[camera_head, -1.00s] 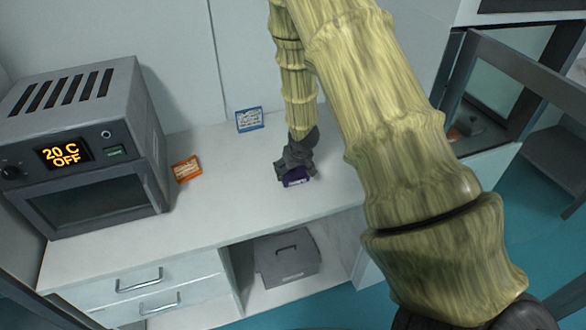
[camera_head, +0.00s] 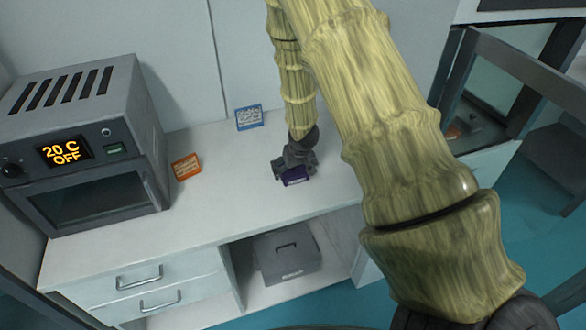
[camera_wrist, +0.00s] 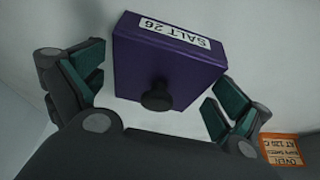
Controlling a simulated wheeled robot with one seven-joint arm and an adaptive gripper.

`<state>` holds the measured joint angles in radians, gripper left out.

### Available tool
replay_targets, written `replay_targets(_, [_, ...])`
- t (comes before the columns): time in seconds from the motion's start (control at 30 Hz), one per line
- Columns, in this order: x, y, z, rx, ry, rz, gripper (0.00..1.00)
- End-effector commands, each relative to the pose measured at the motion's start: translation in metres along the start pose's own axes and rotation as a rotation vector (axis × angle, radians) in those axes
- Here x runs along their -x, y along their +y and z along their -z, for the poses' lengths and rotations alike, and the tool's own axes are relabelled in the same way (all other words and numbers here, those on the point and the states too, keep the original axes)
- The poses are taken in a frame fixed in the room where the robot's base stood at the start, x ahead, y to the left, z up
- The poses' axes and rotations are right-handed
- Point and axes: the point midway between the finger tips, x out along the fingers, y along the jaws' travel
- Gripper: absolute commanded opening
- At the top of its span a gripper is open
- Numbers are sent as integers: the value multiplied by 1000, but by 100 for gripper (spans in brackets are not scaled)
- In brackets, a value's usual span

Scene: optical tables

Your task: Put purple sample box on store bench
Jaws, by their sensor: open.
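The purple sample box (camera_head: 295,177) rests on the white bench (camera_head: 235,205), below my gripper (camera_head: 294,170). In the wrist view the purple box (camera_wrist: 165,68) has a white label reading "SALT 26" and a dark round knob. My gripper (camera_wrist: 152,100) is open, with one green-padded finger on each side of the box. In the head view my gripper hides part of the box.
An oven (camera_head: 90,145) reading "20 C OFF" stands at the left. An orange card (camera_head: 186,167) lies beside it, and a blue card (camera_head: 249,117) stands near the back wall. A grey case (camera_head: 287,258) sits on the shelf below. An open glass-fronted cabinet (camera_head: 500,75) is at the right.

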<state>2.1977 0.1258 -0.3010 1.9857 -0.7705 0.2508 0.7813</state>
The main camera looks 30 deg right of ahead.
Motion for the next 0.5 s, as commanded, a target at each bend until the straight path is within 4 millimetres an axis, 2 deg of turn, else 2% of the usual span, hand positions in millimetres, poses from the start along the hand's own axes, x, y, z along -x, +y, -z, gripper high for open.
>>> replay_targets(0.23, [11,0,1,-1,1,0,100])
replay_targets(0.5, [39,0,2,-1,3,1,100])
